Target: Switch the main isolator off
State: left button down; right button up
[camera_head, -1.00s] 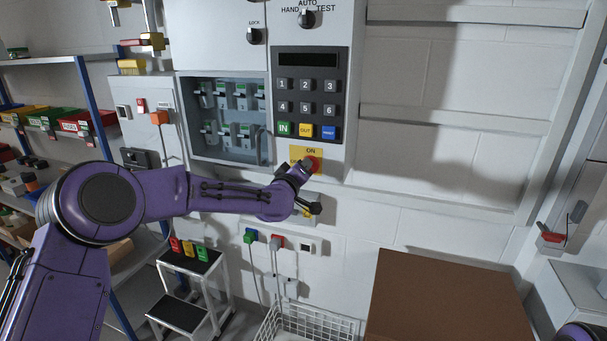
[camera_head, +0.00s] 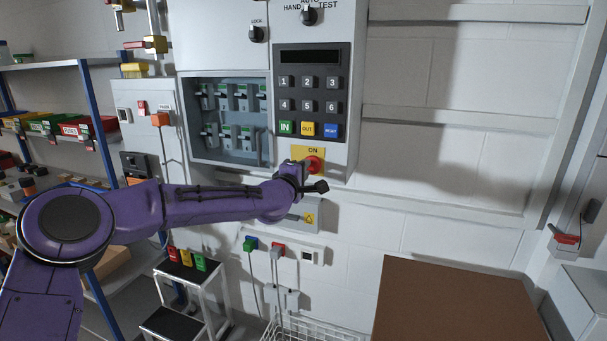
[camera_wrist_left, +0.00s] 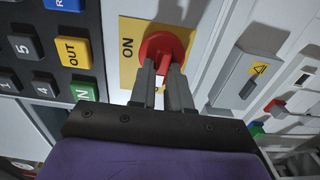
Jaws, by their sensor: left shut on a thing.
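The main isolator is a red rotary knob (camera_head: 316,164) on a yellow plate (camera_head: 299,152) marked ON, low on the grey cabinet. In the left wrist view the red knob (camera_wrist_left: 163,45) sits close up on its yellow plate (camera_wrist_left: 129,70). My left gripper (camera_wrist_left: 163,78) has its two grey fingers on either side of the knob's red grip bar, shut on it. In the head view my left gripper (camera_head: 300,172) reaches the knob from the left and partly covers the plate. My right gripper is out of view.
A keypad (camera_head: 309,105) is just above the isolator, and a box of breakers (camera_head: 229,115) is left of it. A grey unit with a warning label (camera_head: 308,218) is below. A brown-topped box (camera_head: 450,300) stands at the lower right.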

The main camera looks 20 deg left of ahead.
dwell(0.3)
pick_arm(q)
jog(key=c, duration=1.1)
grip_release()
jog(key=shift+a, duration=0.1)
jog(key=s+b, duration=0.1)
jog(key=s, duration=0.4)
jog(key=s+b, duration=0.2)
jog(key=s, duration=0.3)
jog(key=shift+s+a, duration=0.2)
jog(key=shift+s, duration=0.1)
